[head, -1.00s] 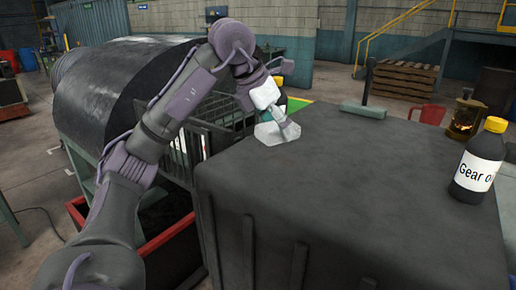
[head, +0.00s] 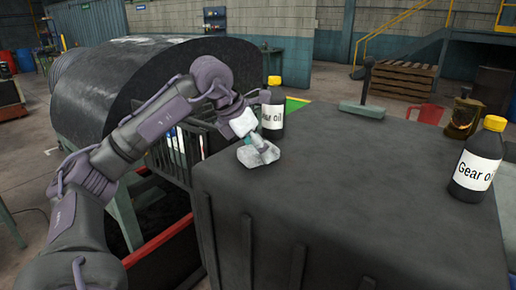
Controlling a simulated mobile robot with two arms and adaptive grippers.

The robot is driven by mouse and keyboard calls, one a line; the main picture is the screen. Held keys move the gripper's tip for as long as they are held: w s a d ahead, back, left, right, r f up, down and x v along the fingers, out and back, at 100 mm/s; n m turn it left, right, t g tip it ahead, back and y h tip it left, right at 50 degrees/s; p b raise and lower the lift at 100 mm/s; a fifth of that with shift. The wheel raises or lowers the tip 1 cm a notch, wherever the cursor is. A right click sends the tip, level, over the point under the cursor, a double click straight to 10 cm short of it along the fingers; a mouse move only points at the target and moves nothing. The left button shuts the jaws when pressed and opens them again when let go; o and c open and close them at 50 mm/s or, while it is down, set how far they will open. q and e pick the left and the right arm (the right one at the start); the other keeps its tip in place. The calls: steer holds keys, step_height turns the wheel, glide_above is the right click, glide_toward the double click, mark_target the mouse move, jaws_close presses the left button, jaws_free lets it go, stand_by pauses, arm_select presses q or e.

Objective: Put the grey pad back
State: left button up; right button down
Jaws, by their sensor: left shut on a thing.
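The fingers hide part of the pad's upper side. I cannot tell whether the pad touches the box top or hangs just above it. My right gripper is not in view.
A gear oil bottle (head: 273,107) stands close behind my left gripper, and another (head: 477,158) stands at the right edge of the box top (head: 340,175). A hammer-like tool (head: 364,100) and an amber jar (head: 462,119) are at the back. A large dark drum (head: 120,75) is behind my left arm. The middle is clear.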

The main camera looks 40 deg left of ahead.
arm_select(q)
steer(key=o, duration=1.1)
steer(key=shift+f, duration=0.1)
steer(key=shift+r, duration=0.35)
steer(key=v, duration=1.1)
steer(key=shift+s+r+p, duration=0.25)
steer(key=shift+r+p, duration=0.05)
steer(key=shift+p, duration=0.1)
steer(key=shift+a, duration=0.1)
